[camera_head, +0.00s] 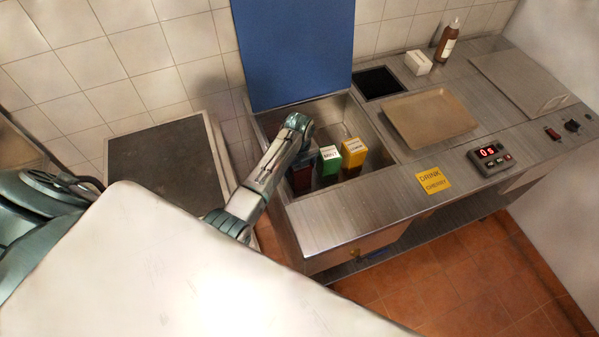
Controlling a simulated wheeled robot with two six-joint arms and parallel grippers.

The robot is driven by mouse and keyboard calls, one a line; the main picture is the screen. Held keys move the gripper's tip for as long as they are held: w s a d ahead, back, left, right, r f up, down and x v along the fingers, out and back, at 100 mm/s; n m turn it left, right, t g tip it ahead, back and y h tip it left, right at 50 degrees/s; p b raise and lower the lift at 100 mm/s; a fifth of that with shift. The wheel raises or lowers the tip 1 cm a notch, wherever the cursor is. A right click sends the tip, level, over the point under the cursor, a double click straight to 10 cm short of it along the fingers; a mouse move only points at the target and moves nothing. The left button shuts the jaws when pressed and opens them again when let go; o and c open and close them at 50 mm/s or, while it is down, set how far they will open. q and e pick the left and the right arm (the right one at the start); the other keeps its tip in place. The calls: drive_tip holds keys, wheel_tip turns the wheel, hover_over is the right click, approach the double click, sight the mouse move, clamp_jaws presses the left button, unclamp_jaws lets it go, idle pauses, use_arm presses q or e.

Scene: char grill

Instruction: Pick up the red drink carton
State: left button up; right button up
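The red drink carton (300,179) stands in the open steel bin (267,120) in the counter, at the left of a row of cartons. It looks dark red, and its upper part is hidden behind my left arm. My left gripper (297,127) reaches over the bin above the red carton. Its fingers are hidden by the wrist, so I cannot tell whether they are open or touch the carton. My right gripper is not in view.
A green carton (329,161) and a yellow carton (353,156) stand just right of the red one. The blue lid (297,50) is raised behind. A tan tray (430,118), a yellow "DRINK CHERRY" note (433,181) and a timer (491,157) are farther right.

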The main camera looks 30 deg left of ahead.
use_arm(q)
drive_tip(key=shift+s, duration=0.1)
drive_tip(key=c, duration=0.9)
drive_tip(key=shift+r, duration=0.1)
